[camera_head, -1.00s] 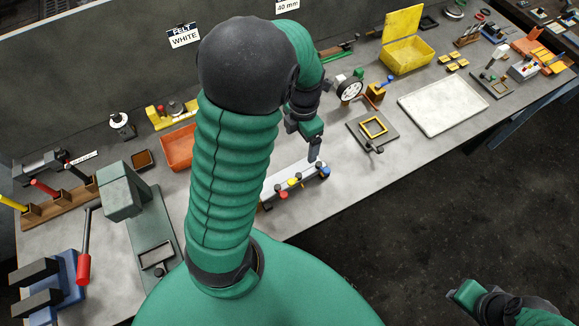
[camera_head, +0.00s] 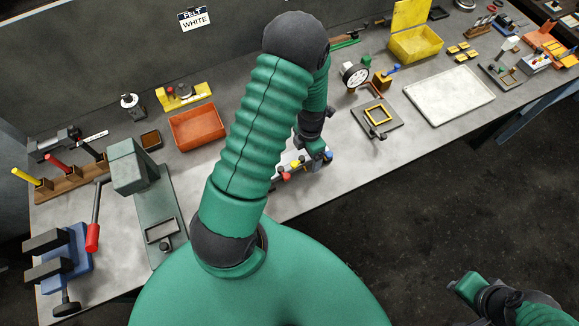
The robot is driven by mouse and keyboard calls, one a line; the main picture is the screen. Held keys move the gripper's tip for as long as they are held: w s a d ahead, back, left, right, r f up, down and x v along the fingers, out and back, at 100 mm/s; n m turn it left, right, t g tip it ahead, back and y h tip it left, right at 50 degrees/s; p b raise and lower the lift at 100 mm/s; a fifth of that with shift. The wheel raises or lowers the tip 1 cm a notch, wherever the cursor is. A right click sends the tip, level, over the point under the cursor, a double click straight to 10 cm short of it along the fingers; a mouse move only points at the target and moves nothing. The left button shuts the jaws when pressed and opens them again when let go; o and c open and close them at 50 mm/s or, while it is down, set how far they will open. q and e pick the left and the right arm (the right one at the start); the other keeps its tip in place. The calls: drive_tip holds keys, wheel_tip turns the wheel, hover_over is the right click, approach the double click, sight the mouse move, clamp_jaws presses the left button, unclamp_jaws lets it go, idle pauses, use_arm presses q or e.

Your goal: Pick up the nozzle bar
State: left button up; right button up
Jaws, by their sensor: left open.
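The nozzle bar (camera_head: 291,168) appears to be the pale bar with red, yellow, blue and black knobs on the bench in front of me. My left arm hides its left part. My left gripper (camera_head: 321,160) is open, at the bar's right part. The fingers are small and partly hidden, so I cannot tell whether they touch the bar or are around it. My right gripper (camera_head: 466,288) is at the lower right, away from the bench, and its fingers cannot be made out.
An orange tray (camera_head: 197,127) and a green press (camera_head: 135,172) stand left of my arm. A dark plate with a yellow frame (camera_head: 377,115), a dial gauge (camera_head: 355,75) and a white tray (camera_head: 449,96) lie to the right. Bare bench (camera_head: 350,150) shows right of the bar.

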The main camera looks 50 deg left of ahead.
use_arm(q)
drive_tip(key=shift+d, duration=0.1)
drive_tip(key=shift+c, duration=1.6)
drive_tip(key=shift+s+a+f, duration=0.15)
drive_tip(key=shift+a, duration=0.55)
drive_tip(key=c, duration=0.7)
drive_tip(key=shift+a, duration=0.1)
drive_tip(key=shift+c, duration=1.4)
drive_tip(key=shift+d, duration=0.35)
clamp_jaws()
use_arm(e)
drive_tip(key=shift+a, duration=0.15)
use_arm(q)
drive_tip(key=shift+r, duration=0.2)
use_arm(e)
drive_tip(key=shift+a+r, duration=0.1)
